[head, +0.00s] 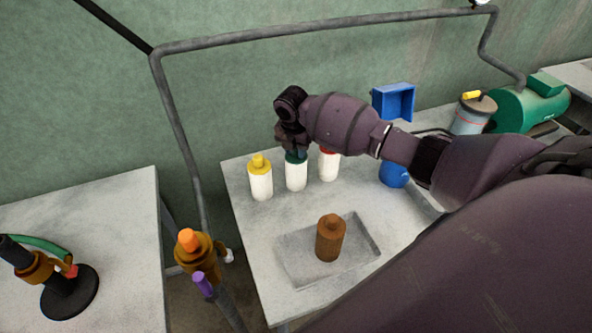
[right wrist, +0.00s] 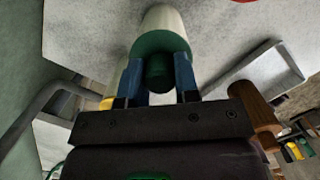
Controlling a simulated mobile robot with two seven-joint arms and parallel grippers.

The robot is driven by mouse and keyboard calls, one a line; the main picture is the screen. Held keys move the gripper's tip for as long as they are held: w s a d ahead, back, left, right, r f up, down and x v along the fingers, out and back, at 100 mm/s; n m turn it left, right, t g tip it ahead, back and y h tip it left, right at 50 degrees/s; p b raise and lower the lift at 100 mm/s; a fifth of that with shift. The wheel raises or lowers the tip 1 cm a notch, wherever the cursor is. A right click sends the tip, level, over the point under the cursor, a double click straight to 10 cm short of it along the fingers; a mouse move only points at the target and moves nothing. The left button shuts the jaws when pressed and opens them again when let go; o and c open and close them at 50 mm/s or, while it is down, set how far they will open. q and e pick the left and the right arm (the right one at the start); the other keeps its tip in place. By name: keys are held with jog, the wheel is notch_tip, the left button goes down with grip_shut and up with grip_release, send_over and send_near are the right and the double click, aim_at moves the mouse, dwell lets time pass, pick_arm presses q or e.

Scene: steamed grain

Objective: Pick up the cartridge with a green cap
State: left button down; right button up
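The cartridge with a green cap (head: 296,178) has a white body and stands upright on the table, between a yellow-capped cartridge (head: 260,180) and a red-capped one (head: 328,167). My right gripper (head: 292,152) is directly above it, at its cap. In the right wrist view, the two blue fingers (right wrist: 158,75) lie on either side of the narrow top of the green cap (right wrist: 158,50). I cannot tell whether they press on it. The white body (right wrist: 162,18) shows beyond the cap. My left gripper is not in view.
A shallow tray (head: 292,262) holds a brown bottle (head: 330,238) in front. A blue bin (head: 394,102) and a blue round object (head: 393,174) are on the right. A grey pipe (head: 320,24) arches behind. An orange-topped item (head: 190,242) stands beside the table's left edge.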

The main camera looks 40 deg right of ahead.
grip_shut()
